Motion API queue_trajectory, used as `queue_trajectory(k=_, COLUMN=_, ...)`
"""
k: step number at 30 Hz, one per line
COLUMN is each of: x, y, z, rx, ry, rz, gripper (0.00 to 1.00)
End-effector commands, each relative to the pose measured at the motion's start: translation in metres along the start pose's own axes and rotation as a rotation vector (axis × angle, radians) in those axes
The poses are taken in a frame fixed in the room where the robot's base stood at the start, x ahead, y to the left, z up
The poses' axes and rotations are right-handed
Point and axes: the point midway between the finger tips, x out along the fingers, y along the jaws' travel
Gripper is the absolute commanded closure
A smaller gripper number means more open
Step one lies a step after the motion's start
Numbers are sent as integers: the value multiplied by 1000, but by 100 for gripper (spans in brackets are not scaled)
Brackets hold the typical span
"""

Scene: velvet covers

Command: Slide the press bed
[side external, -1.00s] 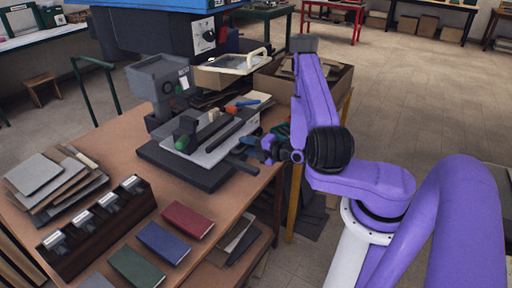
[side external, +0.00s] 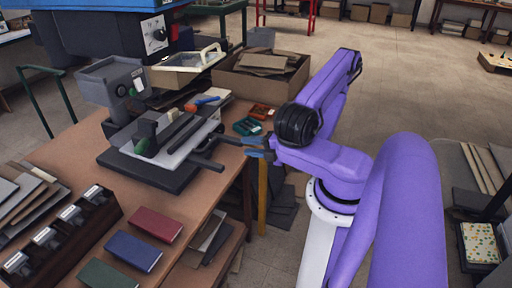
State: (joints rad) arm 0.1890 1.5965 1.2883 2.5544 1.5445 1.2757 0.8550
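The press bed (side external: 150,170) is a dark flat plate on the wooden bench, left of centre. A lighter grey plate (side external: 185,146) lies on it, with a green-knobbed part and dark bars on top. A short dark handle (side external: 207,162) sticks out from the bed's right side. My gripper (side external: 256,147) is at the bench's right edge, right of the bed and apart from its short handle. A thin dark bar (side external: 232,141) runs from near the bed towards my gripper. I cannot tell whether they touch. The fingers are small and partly merged with the background.
The grey press head (side external: 115,85) stands behind the bed. Small teal (side external: 247,127) and orange (side external: 261,111) items lie near the bench's right edge. Red (side external: 156,224) and blue (side external: 132,250) covers lie in front. A cardboard box (side external: 262,75) stands behind.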

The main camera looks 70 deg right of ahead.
Motion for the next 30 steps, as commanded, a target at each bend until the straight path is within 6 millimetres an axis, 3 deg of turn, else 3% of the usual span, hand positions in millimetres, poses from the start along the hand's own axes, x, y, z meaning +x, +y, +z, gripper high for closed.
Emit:
queue_trajectory(k=10, x=-16, y=0, z=0, rx=-2, ry=-3, rz=-2, gripper=64)
queue_trajectory(k=30, x=-11, y=0, z=6, rx=0, ry=6, rz=-2, gripper=63)
